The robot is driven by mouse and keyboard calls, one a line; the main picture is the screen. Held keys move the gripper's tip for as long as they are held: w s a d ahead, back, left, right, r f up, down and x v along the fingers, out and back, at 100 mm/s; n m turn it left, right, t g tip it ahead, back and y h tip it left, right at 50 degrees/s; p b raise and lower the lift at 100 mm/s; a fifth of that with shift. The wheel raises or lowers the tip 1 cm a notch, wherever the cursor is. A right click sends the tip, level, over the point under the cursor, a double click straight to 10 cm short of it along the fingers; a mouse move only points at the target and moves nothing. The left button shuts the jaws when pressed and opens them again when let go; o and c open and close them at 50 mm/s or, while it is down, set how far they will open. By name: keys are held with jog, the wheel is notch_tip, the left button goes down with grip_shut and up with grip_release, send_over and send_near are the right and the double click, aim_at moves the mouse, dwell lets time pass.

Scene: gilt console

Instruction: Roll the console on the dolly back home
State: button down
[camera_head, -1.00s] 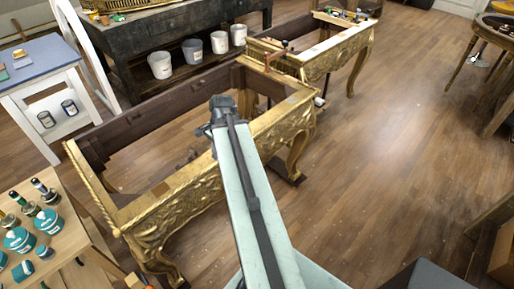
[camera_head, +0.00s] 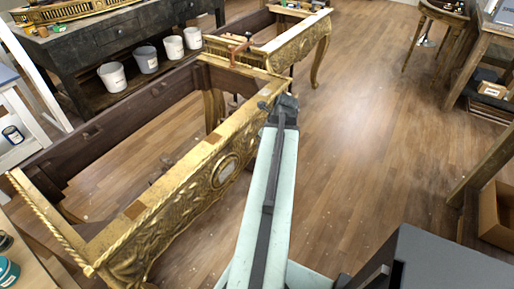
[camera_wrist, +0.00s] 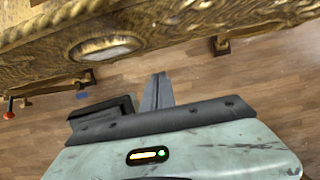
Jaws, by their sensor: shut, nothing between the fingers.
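The gilt console (camera_head: 185,190) is an open frame with a carved gold front, an oval medallion and dark inner rails. It fills the left of the head view, and its near corner is cut off near the bottom edge. Its carved front edge and pale oval also cross the top of the wrist view (camera_wrist: 105,48). My gripper (camera_head: 281,103) is shut and empty, just right of the console's far front corner in the head view. In the wrist view the closed fingers (camera_wrist: 157,90) point toward the console. I cannot make out the dolly clearly; the console's underside is mostly hidden.
A second gilt frame (camera_head: 300,42) stands behind, with a reddish clamp (camera_head: 238,48) near the junction. A dark workbench (camera_head: 90,45) with white buckets (camera_head: 145,60) stands back left. Tables and a cardboard box (camera_head: 497,215) are at right. Wooden floor (camera_head: 370,130) between is clear.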

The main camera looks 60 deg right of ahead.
aim_at(247, 149)
jog(key=shift+w+d+f+b, duration=0.15)
jog(key=shift+w+f+b, duration=2.3)
jog(key=shift+w+f, duration=0.9)
